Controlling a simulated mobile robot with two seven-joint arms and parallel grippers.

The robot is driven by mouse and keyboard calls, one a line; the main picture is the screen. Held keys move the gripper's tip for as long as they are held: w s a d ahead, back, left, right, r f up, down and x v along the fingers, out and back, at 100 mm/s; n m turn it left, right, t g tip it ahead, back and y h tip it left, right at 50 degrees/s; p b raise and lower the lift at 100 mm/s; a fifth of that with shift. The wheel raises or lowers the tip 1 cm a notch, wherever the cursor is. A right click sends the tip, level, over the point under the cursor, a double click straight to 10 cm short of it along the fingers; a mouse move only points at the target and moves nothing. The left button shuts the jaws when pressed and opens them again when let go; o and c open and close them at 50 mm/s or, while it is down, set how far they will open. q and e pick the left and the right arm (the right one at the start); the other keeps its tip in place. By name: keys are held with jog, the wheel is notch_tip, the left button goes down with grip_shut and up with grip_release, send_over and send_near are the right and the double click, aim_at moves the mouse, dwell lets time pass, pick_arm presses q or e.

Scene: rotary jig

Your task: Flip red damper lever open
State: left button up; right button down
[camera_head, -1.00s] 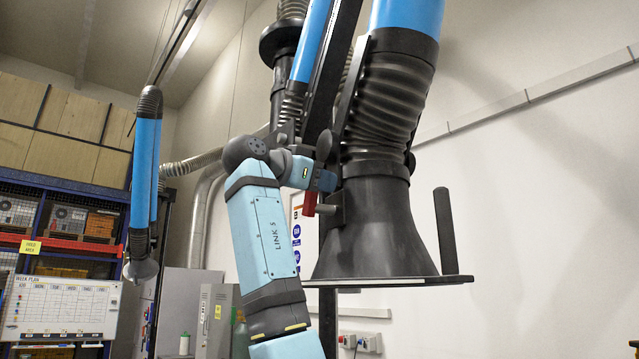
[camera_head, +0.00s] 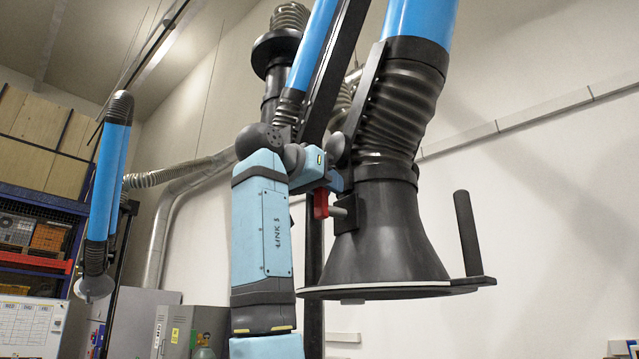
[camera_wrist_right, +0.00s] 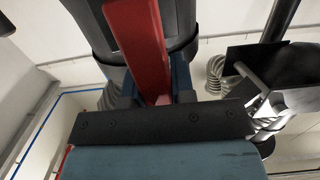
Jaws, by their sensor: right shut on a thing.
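The red damper lever (camera_head: 320,203) hangs down beside a short metal pin (camera_head: 338,212) on the left side of the black extraction hood (camera_head: 385,235). My right gripper (camera_head: 327,187) is at the upper end of the lever, shut on it; its fingers are largely hidden in the head view. In the right wrist view the red lever (camera_wrist_right: 140,42) runs from the top edge down to my right gripper (camera_wrist_right: 155,98), and its near end is hidden behind the dark gripper body. My left gripper is not in view.
A blue tube (camera_head: 420,18) and ribbed black hose (camera_head: 398,105) rise above the hood. A black upright handle (camera_head: 467,235) stands on the right of its rim. Another blue extraction arm (camera_head: 105,180) hangs at the left. The white wall area right of the hood is open.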

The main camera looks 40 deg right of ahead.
jog(key=c, duration=1)
grip_release()
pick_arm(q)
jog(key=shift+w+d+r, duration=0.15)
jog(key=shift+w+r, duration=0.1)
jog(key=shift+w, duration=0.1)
pick_arm(e)
jog(key=shift+o, duration=0.2)
jog(key=shift+a, duration=0.5)
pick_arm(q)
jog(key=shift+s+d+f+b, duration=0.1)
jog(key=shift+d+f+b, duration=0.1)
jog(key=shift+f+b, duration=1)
pick_arm(e)
jog(key=s+a+r, duration=0.1)
jog(key=a, duration=1.1)
jog(key=shift+a, duration=0.35)
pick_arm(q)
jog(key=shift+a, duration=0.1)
pick_arm(e)
jog(key=shift+r, duration=0.1)
